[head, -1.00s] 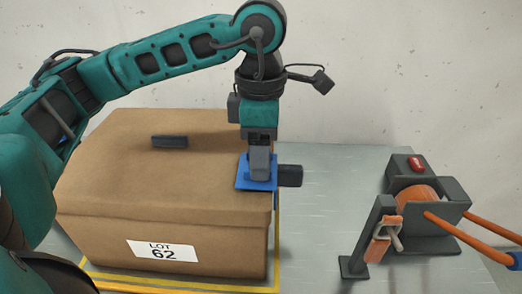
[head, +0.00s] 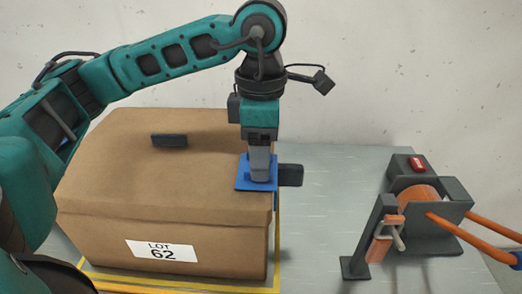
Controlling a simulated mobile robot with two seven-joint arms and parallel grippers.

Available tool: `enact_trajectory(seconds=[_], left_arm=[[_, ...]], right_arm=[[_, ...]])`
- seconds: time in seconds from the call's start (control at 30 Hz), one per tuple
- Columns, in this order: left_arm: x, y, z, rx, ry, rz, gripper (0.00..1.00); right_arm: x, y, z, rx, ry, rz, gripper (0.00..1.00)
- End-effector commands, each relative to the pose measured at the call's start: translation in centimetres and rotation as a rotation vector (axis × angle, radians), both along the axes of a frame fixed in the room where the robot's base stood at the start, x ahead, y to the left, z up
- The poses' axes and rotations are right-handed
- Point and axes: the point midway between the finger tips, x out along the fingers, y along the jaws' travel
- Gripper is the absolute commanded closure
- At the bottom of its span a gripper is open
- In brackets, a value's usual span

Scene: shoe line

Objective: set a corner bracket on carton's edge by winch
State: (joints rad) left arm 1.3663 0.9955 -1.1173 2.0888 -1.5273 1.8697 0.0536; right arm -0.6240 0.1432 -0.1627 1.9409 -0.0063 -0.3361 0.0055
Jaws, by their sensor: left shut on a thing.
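The brown carton (head: 160,200) with a "LOT 62" label stands on the left of the grey table. The blue corner bracket (head: 243,184) lies on the carton's top right edge, on the side facing the winch. Part of the bracket shows below the edge on the carton's right side. My left gripper (head: 259,178) points down from above and is shut on the bracket; its fingers hide the bracket's middle. The winch (head: 428,205), with an orange drum, stands on the right of the table. My right gripper is not in view.
A dark bar-shaped piece (head: 169,141) lies on the carton's top. An orange strap (head: 460,238) runs from the winch to the lower right. Yellow tape (head: 279,250) marks the table around the carton. Bare table lies between carton and winch.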

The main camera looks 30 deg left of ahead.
Motion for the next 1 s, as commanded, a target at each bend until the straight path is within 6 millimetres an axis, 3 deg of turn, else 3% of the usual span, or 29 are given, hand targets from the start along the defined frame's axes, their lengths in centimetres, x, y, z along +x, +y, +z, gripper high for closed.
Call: enact_trajectory(seconds=[0.9, 0.93, 1.0], left_arm=[[0.01, -0.02, -0.22, -0.001, -0.001, 0.0, 0.72], [0.01, -0.02, -0.22, -0.001, -0.001, 0.0, 0.39], [0.01, -0.02, -0.22, -0.001, -0.001, 0.0, 0.33]], right_arm=[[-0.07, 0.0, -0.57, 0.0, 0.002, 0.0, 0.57], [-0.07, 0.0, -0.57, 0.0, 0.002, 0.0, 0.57], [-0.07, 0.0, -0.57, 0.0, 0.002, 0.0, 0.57]])
